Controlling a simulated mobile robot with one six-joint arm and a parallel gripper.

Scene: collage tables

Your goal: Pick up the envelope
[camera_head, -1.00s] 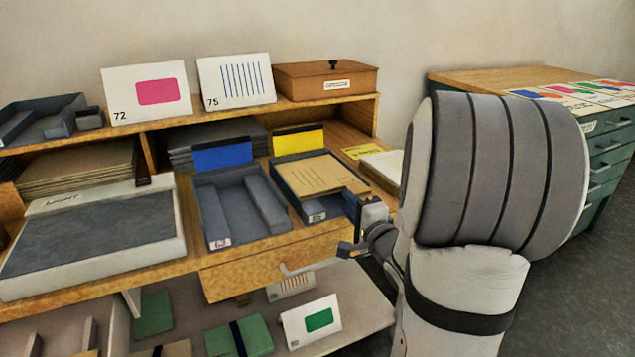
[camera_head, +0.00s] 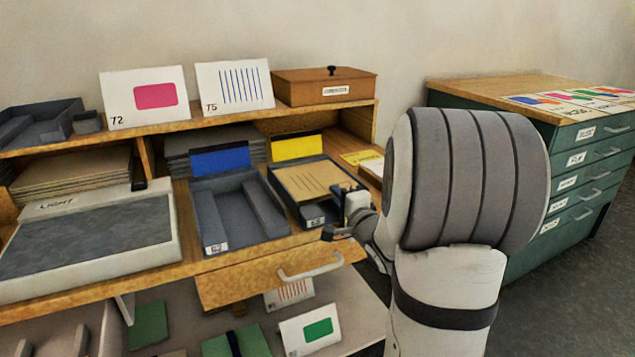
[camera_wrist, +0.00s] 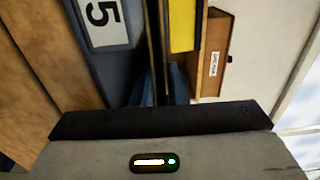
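A tan, flat paper piece with faint lines, seemingly the envelope (camera_head: 306,180), lies in the dark grey tray (camera_head: 286,207) in front of the yellow card. My gripper (camera_head: 333,212) is at the tray's front right corner, beside the envelope's near right end. Its two fingers look spread apart, with nothing visibly held. In the wrist view, my gripper (camera_wrist: 160,92) points along the side of a grey tray (camera_wrist: 75,45) with a number label. The envelope cannot be made out clearly there.
A second grey tray (camera_head: 207,212) with a blue card (camera_head: 220,159) stands to the left. Below, a wooden drawer (camera_head: 243,285) with a metal handle sticks out. The light box (camera_head: 60,262) fills the left of the desk. A wooden box (camera_head: 300,89) is on the shelf above.

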